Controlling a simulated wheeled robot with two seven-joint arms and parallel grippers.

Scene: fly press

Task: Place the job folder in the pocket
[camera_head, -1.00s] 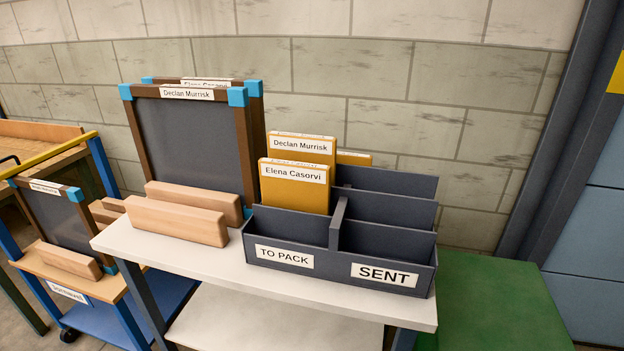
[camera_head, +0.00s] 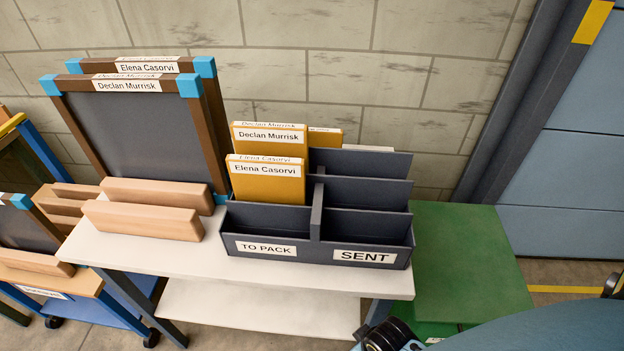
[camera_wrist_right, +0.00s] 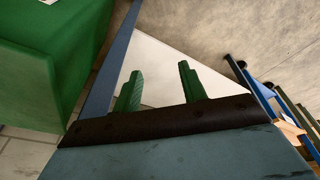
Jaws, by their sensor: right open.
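Yellow job folders stand in the left, TO PACK side of a dark grey rack (camera_head: 265,219). The front folder (camera_head: 266,187) is labelled Elena Casorvi, and the one behind it (camera_head: 268,143) is labelled Declan Murrisk. Part of another yellow folder (camera_head: 325,136) shows behind these. The front pockets on the SENT side (camera_head: 363,225) look empty. My right gripper (camera_wrist_right: 162,88) is open and empty in the right wrist view, with its green fingers apart over the white lower shelf. Part of my right arm shows at the bottom right of the head view. My left gripper is out of view.
The rack stands on a white table (camera_head: 190,258). Wooden holders (camera_head: 140,219) with dark framed screens (camera_head: 135,130) stand left of it. A green block (camera_head: 460,262) is right of the table. A grey-blue post and panels stand at the right.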

